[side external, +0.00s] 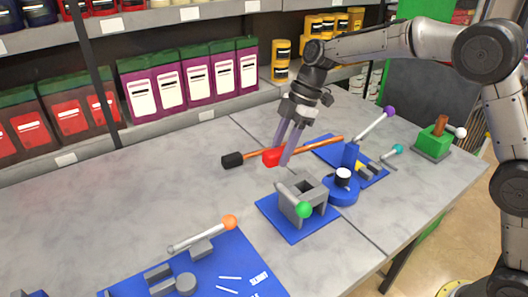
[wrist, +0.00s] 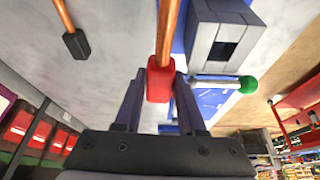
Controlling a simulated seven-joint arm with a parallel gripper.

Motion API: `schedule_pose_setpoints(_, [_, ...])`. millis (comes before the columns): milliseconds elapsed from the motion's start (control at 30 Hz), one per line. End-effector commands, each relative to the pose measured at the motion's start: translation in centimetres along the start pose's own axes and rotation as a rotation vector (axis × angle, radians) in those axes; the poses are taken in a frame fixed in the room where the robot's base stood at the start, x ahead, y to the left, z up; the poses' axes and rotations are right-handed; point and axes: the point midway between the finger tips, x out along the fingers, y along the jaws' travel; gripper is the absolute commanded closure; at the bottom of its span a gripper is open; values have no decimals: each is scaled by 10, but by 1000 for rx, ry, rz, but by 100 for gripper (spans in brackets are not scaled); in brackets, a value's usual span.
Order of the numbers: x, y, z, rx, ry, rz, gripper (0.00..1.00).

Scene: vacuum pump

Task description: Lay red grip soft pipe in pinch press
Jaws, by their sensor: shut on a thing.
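My gripper (side external: 280,159) is shut on the red grip (side external: 271,157) of a soft pipe, above the table. In the wrist view the red grip (wrist: 159,82) sits between my fingers (wrist: 158,92), and its orange pipe (wrist: 167,30) runs away from me. A grey block with a square opening (side external: 302,197) and a green-knobbed lever stands on a blue plate; it also shows in the wrist view (wrist: 222,38). Other lever fixtures stand nearby, and I cannot tell for sure which one is the pinch press.
A second orange pipe with a black grip (side external: 232,160) lies on the table behind my gripper. A blue fixture (side external: 342,188), a purple-knobbed lever (side external: 374,126) and a green block (side external: 434,143) stand to the right. An orange-knobbed lever (side external: 205,234) is at the front. The table's left is clear.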

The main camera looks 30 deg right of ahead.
Motion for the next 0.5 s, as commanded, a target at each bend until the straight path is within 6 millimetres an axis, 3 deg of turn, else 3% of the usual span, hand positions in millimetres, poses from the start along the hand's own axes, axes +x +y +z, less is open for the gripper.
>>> schedule_pose_setpoints(100, [-11,-16,2,0,1,3,100])
schedule_pose_setpoints(367, [-22,-36,8,15,0,8,100])
schedule_pose_setpoints(500, [-25,-44,19,130,-2,55,100])
